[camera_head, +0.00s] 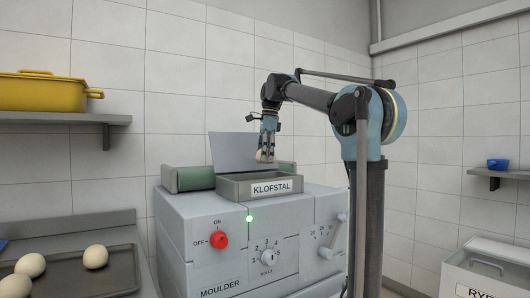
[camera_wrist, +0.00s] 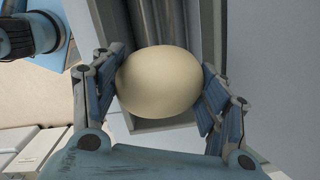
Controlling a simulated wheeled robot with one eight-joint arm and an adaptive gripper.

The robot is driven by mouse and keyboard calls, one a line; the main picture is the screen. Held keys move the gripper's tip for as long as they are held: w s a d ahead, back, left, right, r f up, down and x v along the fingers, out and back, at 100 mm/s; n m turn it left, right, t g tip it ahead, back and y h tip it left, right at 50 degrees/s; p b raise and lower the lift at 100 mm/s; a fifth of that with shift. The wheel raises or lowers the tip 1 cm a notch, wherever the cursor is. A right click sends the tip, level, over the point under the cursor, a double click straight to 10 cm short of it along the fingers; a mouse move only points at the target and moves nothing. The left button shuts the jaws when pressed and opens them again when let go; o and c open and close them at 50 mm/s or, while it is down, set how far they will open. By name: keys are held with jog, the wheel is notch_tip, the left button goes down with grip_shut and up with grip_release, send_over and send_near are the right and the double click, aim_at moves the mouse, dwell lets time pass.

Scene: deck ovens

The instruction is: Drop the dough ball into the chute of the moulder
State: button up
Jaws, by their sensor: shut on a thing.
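My gripper (camera_head: 267,150) is above the chute (camera_head: 232,187) of the grey moulder (camera_head: 185,222), with its fingers pointing down. In the wrist view my gripper (camera_wrist: 163,95) is shut on a pale, round dough ball (camera_wrist: 160,80), one finger pressed on each side. In the head view the dough ball (camera_head: 262,156) shows small between the fingertips, over the open tray-like chute labelled KLOFSTAL. In the wrist view the grey chute walls (camera_wrist: 207,30) lie behind the ball, and the ball hides much of the opening.
A dark tray (camera_head: 118,272) with several dough balls (camera_head: 95,257) lies at the lower left. A yellow pot (camera_head: 40,93) stands on a shelf at the left. The moulder's front has a red switch (camera_head: 218,240) and a lit green lamp (camera_head: 249,218). A raised grey plate (camera_head: 240,150) stands behind the chute.

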jog(key=shift+f, duration=0.75)
jog(key=o, duration=1.2)
jog(key=shift+s+r, duration=0.1)
jog(key=r, duration=0.4)
jog(key=d+r, duration=0.1)
jog(key=r, duration=0.6)
jog(key=shift+w+d+r, duration=0.2)
jog(key=shift+w+r, duration=0.05)
jog(key=shift+r, duration=0.1)
jog(key=shift+s, duration=0.1)
